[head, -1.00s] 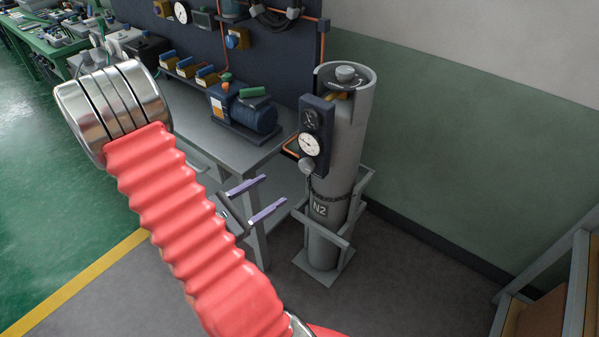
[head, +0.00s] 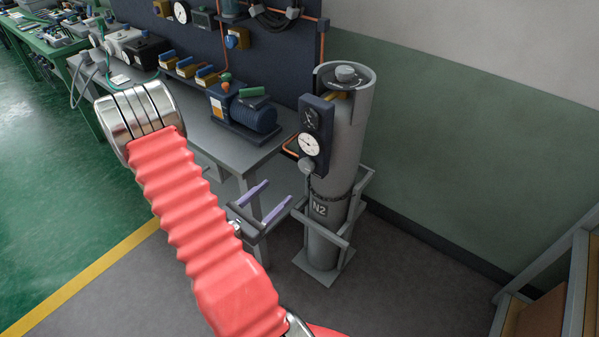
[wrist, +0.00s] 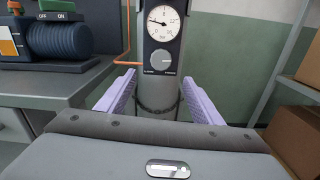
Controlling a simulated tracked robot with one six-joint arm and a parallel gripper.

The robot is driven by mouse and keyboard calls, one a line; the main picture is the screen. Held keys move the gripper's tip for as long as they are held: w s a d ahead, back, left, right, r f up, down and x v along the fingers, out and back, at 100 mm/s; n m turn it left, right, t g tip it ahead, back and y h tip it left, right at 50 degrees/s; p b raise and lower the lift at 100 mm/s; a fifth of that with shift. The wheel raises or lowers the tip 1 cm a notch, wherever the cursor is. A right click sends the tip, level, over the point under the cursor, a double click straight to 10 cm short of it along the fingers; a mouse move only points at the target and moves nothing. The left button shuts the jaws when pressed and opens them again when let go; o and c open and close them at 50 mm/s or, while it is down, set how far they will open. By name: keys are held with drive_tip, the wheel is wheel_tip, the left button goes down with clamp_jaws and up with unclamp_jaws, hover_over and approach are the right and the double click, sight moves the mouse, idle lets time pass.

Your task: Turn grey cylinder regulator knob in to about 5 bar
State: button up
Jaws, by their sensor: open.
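The grey gas cylinder (head: 345,150) marked N2 stands upright in a grey frame stand. Its dark regulator panel faces left and carries a white dial gauge (head: 309,145) and a round grey knob (head: 306,166) below it. In the wrist view the gauge (wrist: 162,23) has a dark needle pointing left; its reading is too small to be sure of. The knob (wrist: 161,61) shows there centred between and beyond the fingers. My gripper (head: 267,200) is open and empty, left of and below the knob, its two lilac fingers apart. Nothing touches the knob.
A grey workbench (head: 225,150) stands left of the cylinder with a blue motor unit (head: 254,115) on it. A copper pipe (head: 292,146) runs beside the panel. A shelf with boxes (head: 545,310) stands at right. Floor between is clear.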

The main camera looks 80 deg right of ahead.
sight(303, 167)
drive_tip(key=shift+x, duration=6.55)
drive_tip(key=c, duration=1.1)
drive_tip(key=shift+o, duration=0.2)
drive_tip(key=shift+a, duration=0.2)
drive_tip(key=shift+d, duration=0.1)
